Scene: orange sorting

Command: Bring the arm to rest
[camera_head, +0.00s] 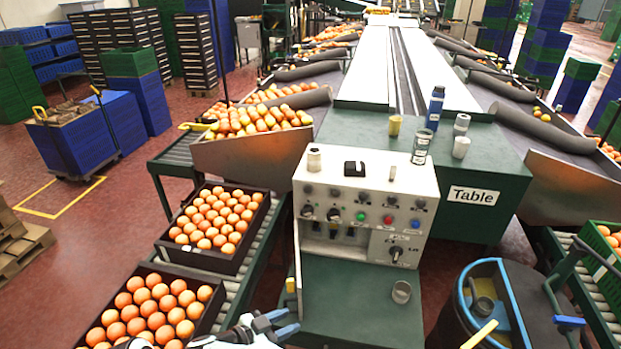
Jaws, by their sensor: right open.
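A second dark crate of oranges (262,214) stands on the left roller conveyor. The console panel (306,170) has buttons and a knob. A glass (401,292) stands on its ledge. A blue-rimmed bin (464,283) is at the right. Bottles and cups stand on the green table (500,222).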

